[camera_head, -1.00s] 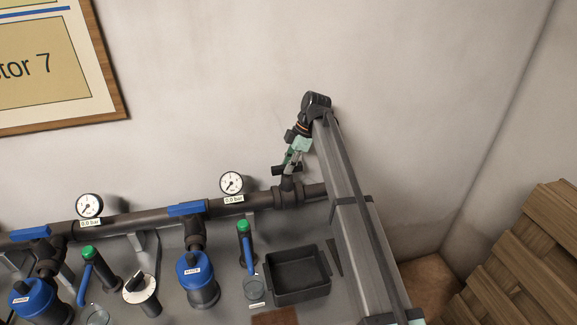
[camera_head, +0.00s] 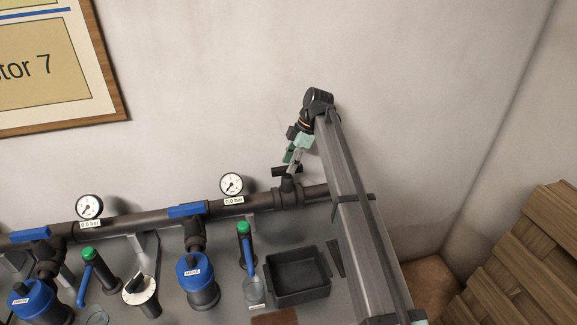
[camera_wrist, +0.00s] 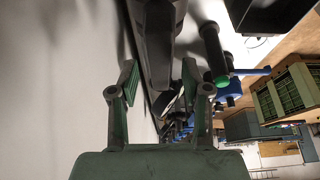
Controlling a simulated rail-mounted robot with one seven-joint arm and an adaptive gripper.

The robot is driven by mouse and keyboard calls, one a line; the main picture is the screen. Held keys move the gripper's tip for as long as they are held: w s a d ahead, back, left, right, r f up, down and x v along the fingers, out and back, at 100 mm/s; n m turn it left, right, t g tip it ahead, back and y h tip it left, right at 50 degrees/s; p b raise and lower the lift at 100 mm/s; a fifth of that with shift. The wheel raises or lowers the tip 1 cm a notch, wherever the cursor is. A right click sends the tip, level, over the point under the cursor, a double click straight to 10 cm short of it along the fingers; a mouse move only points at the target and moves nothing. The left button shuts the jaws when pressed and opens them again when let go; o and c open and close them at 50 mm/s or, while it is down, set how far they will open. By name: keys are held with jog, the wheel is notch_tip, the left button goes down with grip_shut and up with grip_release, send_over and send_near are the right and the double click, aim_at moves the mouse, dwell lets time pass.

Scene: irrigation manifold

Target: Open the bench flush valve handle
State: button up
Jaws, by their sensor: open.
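My gripper (camera_head: 293,158) is open at the end of my arm, above the right end of the manifold pipe. Its two green-grey fingers (camera_wrist: 158,88) are spread in the wrist view, with a dark grey bar-like part (camera_wrist: 158,45) beyond and between them. A black T-shaped valve handle (camera_head: 286,171) stands on the pipe just below the fingertips; whether they touch it I cannot tell. Two bench taps with green caps and blue levers stand in front of the pipe, one at the right (camera_head: 245,245) and one at the left (camera_head: 88,270). No label marks the flush valve legibly.
A black tray (camera_head: 297,276) lies on the bench right of the right tap. Blue-topped filter units (camera_head: 195,272) and a round dial (camera_head: 140,288) stand along the bench. Two gauges (camera_head: 231,184) sit above the pipe. Wooden slats (camera_head: 525,260) are at the right.

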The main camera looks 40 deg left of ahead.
jog(key=v, duration=1)
jog(key=shift+r, duration=0.15)
jog(key=shift+r, duration=0.15)
notch_tip(320, 180, up, 3)
jog(key=shift+f+p, duration=0.15)
jog(key=shift+p, duration=0.5)
